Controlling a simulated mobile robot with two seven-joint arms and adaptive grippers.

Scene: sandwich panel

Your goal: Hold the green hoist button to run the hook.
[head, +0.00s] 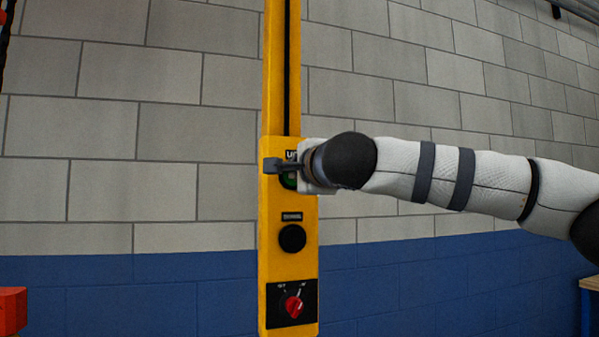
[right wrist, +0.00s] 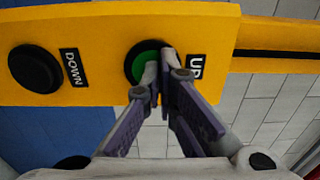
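In the right wrist view the green button (right wrist: 148,59) shows in a black ring beside the UP label. My right gripper (right wrist: 160,66) has its fingertips close together, over the button's edge near the label. It looks shut with nothing between the fingers. Whether the tips touch or press the button I cannot tell. The hook is not in view. My left gripper is not in view.
Below it on the pendant are a black DOWN button (head: 292,238) and a red rotary switch (head: 293,306). A red object (head: 12,312) stands at the lower left. A wooden-topped bench edge (head: 590,284) shows at the lower right. The block wall is behind.

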